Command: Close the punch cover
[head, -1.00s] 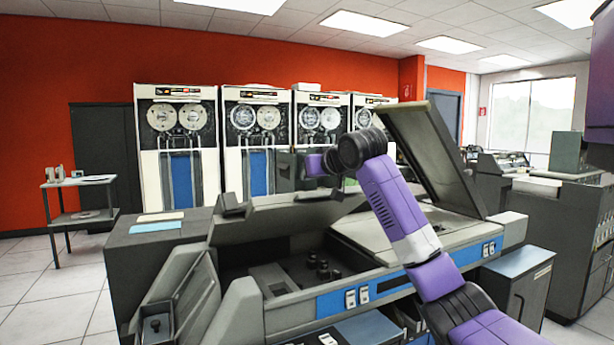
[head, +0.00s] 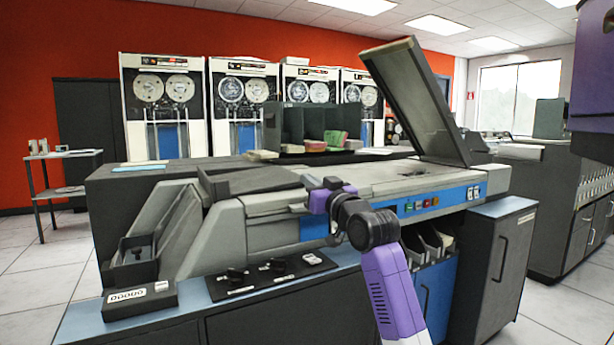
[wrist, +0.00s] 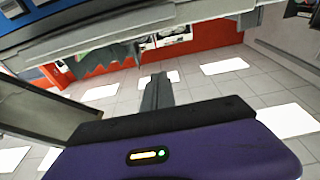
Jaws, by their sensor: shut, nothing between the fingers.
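The grey punch machine stands in front of me. On its left section a light grey cover (head: 270,205) lies down, flat over the bay. On its right section a tall dark grey lid (head: 415,95) stands raised and tilted. I take the left one to be the punch cover. My gripper (head: 321,200) is low at the machine's front, beside the right end of the left cover; its fingers are mostly hidden there. In the wrist view my gripper (wrist: 157,82) is shut and empty. I cannot tell if it touches the cover.
A blue-topped desk ledge carries a black knob panel (head: 270,272) and a small counter box (head: 140,300) below the machine. A dark cabinet (head: 500,255) stands at right. Tape drives (head: 165,105) line the red wall.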

